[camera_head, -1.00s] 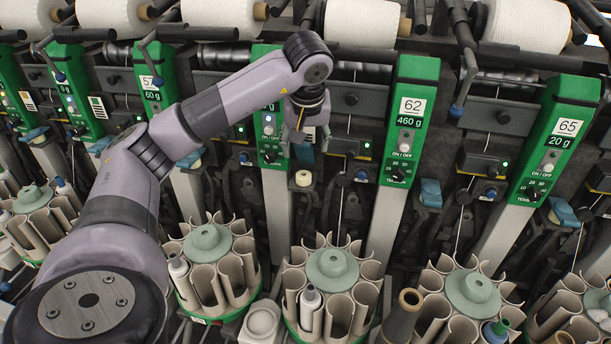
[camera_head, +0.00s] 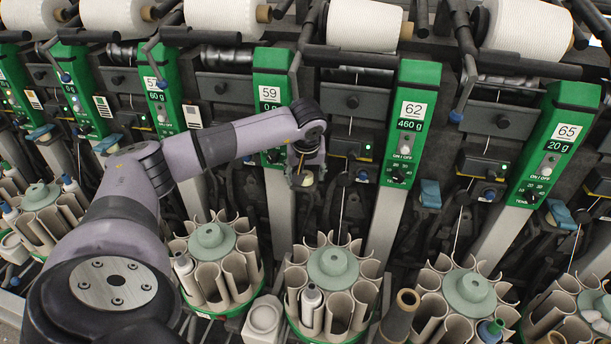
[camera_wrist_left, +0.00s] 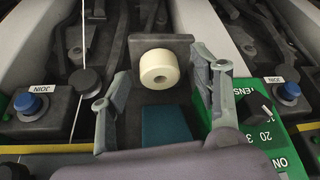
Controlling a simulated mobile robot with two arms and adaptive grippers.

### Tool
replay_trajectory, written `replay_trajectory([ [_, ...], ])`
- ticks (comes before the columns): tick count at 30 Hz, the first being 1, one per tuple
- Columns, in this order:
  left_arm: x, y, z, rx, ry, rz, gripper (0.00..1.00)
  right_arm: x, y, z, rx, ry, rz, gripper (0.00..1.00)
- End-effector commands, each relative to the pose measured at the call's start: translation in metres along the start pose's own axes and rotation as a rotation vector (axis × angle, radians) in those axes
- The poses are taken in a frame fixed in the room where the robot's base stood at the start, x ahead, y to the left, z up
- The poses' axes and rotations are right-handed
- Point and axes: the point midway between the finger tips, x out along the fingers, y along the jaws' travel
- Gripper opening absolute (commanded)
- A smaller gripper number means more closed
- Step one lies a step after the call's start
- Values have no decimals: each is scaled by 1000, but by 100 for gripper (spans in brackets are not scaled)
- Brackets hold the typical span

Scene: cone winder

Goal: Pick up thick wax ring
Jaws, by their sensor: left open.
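The thick wax ring is a cream cylinder with a hole in its end. In the left wrist view the wax ring (camera_wrist_left: 159,68) sits against a dark grey plate (camera_wrist_left: 160,48). My left gripper (camera_wrist_left: 164,80) is open, with one finger on each side of the ring in the picture and gaps showing between. In the head view my left gripper (camera_head: 304,172) is at the front of the winder below unit 59, and the ring is mostly hidden by it. My right gripper is not in view.
A teal block (camera_wrist_left: 166,126) lies near the ring in the wrist view. Green panels, such as unit 62 (camera_head: 411,120), flank the spot. Below stand round magazines (camera_head: 333,268) with beige tubes, and a brown cone (camera_head: 400,315).

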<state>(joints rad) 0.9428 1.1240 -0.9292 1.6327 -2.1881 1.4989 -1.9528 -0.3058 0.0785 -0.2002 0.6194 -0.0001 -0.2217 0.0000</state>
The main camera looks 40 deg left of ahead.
Motion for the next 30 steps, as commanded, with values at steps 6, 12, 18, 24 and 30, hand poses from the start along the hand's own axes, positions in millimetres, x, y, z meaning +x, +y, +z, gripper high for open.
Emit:
replay_trajectory([
  [6,0,0,0,0,0,0,55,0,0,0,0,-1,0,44],
  [12,0,0,0,0,0,0,42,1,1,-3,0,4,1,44],
  [18,0,0,0,-1,0,0,28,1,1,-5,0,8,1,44],
  [24,0,0,0,-1,0,0,15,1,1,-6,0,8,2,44],
  [30,0,0,0,-1,0,0,14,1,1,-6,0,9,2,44],
])
